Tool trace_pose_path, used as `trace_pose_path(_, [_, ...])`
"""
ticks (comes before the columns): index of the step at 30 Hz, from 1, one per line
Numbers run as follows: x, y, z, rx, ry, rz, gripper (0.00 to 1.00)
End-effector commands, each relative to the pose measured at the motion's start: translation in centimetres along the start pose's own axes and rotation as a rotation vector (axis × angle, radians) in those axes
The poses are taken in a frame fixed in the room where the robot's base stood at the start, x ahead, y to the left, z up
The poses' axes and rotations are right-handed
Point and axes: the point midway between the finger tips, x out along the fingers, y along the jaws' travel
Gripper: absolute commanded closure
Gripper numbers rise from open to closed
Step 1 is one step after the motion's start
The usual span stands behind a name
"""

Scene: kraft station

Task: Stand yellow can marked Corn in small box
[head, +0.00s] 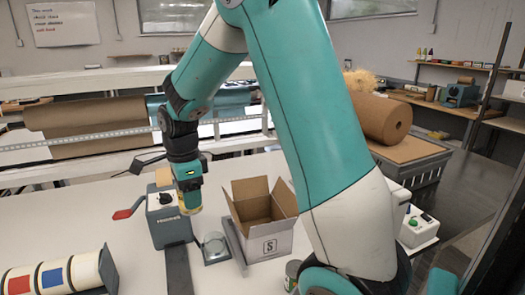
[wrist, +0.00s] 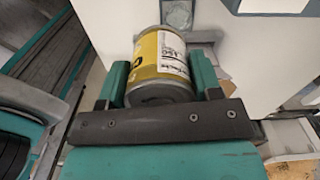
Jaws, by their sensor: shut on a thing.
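My gripper (head: 188,190) is shut on a yellow can (head: 191,206), above the white table and left of the box. The wrist view shows the can (wrist: 158,55) between the two teal fingers of my gripper (wrist: 160,78), with yellow and white on its label and a dark end facing the camera. The label's wording cannot be read. The small box (head: 268,244) is open cardboard with raised flaps and an S on its pale front. It stands to the right of my gripper, apart from it. Its floor is hidden in the head view.
A grey device (head: 167,222) with a red crank stands close by my gripper. A small grey round-topped item (head: 214,247) sits between it and the box. Another can (head: 292,270) stands in front of the box, partly behind my arm. Coloured rolls (head: 50,275) lie at front left.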

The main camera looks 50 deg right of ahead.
Motion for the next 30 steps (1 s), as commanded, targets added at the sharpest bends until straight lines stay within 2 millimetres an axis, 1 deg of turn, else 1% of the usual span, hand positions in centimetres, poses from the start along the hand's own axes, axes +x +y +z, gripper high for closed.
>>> trace_pose_path(1, [-1.5,-1.0,-3.3,0.134,0.002,0.006,0.69])
trace_pose_path(2, [-1.5,-1.5,-5.0,0.208,0.002,0.007,0.69])
trace_pose_path(3, [-1.5,-1.9,-7.3,0.303,0.002,0.007,0.69])
trace_pose_path(5, [-1.5,-2.3,-10.4,0.434,0.001,0.006,0.69])
trace_pose_path(6, [-1.4,-2.4,-12.2,0.512,0.001,0.006,0.69])
trace_pose_path(9, [-1.2,-2.3,-16.0,0.670,0.001,0.004,0.69])
trace_pose_path(12, [-0.9,-2.0,-18.4,0.771,0.000,0.003,0.69])
trace_pose_path(15, [-0.6,-1.8,-19.5,0.821,0.000,0.002,0.69])
trace_pose_path(17, [-0.3,-1.8,-19.8,0.831,0.000,0.002,0.69])
trace_pose_path(30, [3.2,-1.8,-19.7,0.829,0.000,0.000,0.69])
